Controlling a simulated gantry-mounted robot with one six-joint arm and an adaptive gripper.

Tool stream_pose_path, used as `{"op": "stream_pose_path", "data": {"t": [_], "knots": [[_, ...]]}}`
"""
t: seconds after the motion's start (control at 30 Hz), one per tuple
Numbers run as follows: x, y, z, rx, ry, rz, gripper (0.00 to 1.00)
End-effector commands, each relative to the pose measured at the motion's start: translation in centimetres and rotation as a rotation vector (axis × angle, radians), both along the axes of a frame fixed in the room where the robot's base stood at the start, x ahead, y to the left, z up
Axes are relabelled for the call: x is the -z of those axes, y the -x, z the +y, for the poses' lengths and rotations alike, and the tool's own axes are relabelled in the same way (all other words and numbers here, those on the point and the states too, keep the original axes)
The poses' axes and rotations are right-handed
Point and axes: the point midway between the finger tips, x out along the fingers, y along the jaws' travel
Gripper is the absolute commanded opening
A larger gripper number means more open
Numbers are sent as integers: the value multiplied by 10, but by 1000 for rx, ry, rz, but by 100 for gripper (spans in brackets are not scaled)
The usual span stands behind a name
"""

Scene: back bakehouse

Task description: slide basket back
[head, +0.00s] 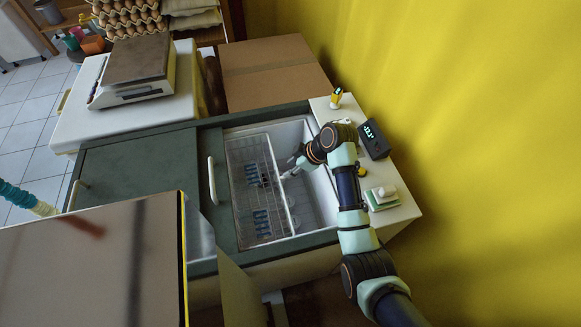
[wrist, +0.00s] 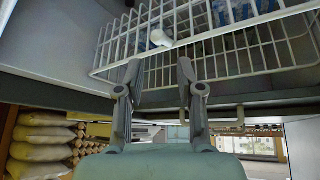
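The white wire basket (head: 258,190) sits in the open right part of the chest freezer, against the left side of the opening. It holds several blue-marked packs (head: 262,222). My gripper (head: 287,175) is over the opening at the basket's right side. In the wrist view, my gripper (wrist: 159,68) has its two fingers apart with nothing between them. The basket's wire wall (wrist: 200,68) is just ahead of the fingertips, with a small white piece (wrist: 161,38) in front of the gap. Whether a finger touches the wire, I cannot tell.
The freezer's dark green lid (head: 140,178) covers the left part and has a white handle (head: 212,180). The right ledge holds a black display (head: 373,139), a yellow device (head: 337,96) and a green-and-white block (head: 382,197). A cardboard box (head: 272,72) stands behind. A yellow wall is at right.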

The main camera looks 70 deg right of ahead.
Motion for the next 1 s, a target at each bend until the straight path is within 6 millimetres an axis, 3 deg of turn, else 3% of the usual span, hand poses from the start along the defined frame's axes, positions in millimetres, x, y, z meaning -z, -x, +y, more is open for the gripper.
{"op": "stream_pose_path", "data": {"t": [0.03,0.3,0.5,0.77,1.0], "knots": [[-9,0,7,183,-82,-37,37],[2,12,33,1161,-607,-344,37],[1,34,49,1627,-971,-568,37],[6,39,51,1737,-1081,-639,37],[29,13,35,1734,-1078,-635,37]]}}
